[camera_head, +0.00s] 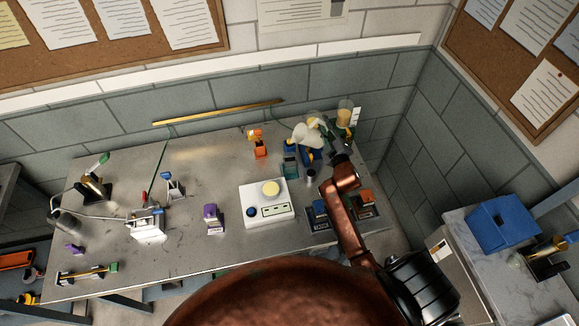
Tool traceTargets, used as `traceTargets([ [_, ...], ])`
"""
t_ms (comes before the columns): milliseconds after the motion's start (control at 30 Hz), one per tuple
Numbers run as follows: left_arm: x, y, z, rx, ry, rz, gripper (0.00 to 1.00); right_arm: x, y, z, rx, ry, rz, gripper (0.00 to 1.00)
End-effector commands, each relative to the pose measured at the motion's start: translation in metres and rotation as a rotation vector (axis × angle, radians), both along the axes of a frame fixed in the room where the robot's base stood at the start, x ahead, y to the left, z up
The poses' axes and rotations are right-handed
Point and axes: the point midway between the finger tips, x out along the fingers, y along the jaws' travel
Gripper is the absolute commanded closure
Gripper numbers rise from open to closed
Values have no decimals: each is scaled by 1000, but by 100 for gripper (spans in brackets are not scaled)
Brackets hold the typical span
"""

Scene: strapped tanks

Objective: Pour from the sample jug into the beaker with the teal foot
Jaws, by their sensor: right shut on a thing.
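My right arm reaches up from the lower right to the back right of the grey bench. My right gripper (331,132) is small and dark here, and it is shut on what looks like the pale sample jug (306,137). The jug's exact tilt and the grip on it are hard to make out. A teal-based piece (290,164) stands just below and left of the jug; it may be the beaker's teal foot, but its upper part is not clear. I cannot tell whether anything is flowing. My left gripper is not in view.
A vessel with yellowish contents (345,112) stands at the back right corner. A white device with a round yellowish top (267,203) sits mid-bench. Bare bench (200,165) lies at back left.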

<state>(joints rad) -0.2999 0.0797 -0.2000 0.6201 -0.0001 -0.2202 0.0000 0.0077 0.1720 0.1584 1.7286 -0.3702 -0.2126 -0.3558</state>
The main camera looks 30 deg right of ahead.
Motion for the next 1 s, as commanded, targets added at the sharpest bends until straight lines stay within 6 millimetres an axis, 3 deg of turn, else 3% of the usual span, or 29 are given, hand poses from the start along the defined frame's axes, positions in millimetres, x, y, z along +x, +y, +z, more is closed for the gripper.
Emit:
traceTargets([
  [233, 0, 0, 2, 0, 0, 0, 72, 2, 7, 4, -78, 17, 1, 100],
  [1000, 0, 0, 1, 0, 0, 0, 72, 2, 7, 4, -80, 17, 1, 100],
])
